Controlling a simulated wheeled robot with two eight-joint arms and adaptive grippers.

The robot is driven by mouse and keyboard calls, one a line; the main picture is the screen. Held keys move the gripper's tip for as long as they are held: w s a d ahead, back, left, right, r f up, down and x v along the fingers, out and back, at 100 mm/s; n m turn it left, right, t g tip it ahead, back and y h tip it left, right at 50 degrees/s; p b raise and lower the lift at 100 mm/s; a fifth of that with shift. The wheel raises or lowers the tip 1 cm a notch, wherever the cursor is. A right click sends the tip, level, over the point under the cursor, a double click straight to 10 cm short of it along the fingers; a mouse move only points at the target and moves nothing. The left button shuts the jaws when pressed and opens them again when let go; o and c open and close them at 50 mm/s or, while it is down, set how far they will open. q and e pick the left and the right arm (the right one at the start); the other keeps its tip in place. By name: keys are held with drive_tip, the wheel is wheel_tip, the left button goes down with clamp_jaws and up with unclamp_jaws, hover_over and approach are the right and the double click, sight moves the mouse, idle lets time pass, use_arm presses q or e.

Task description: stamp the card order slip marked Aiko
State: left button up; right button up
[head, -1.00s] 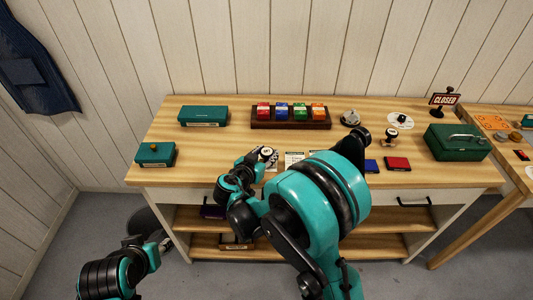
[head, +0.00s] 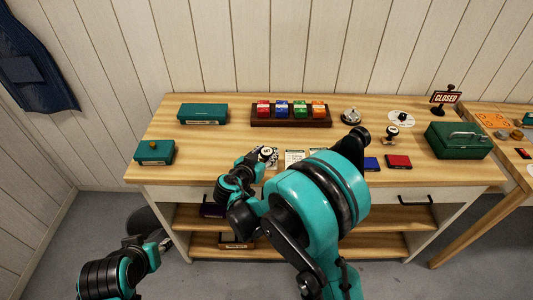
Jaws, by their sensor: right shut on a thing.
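My right gripper (head: 264,160) is over the front of the table, shut on a stamp with a round white-topped head (head: 265,153). The stamp's lower end is hidden by the gripper. Pale printed order slips lie just right of it, one at the front middle (head: 294,157) and one partly behind my right arm (head: 315,154). A pale slip edge (head: 272,165) shows beside the gripper. The names are too small to read, and I cannot tell whether the stamp touches paper. My left arm is low at the left; its gripper's fingers are unclear.
A blue pad (head: 371,164) and a red pad (head: 398,162) lie right of my arm. Another stamp (head: 391,132) stands behind them. A rack (head: 290,123) of coloured boxes, a bell (head: 350,116) and a green cash box (head: 458,141) stand farther back. The left-centre tabletop is clear.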

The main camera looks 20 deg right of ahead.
idle(0.3)
drive_tip(key=shift+r+p, duration=2.5)
drive_tip(key=shift+r, duration=0.95)
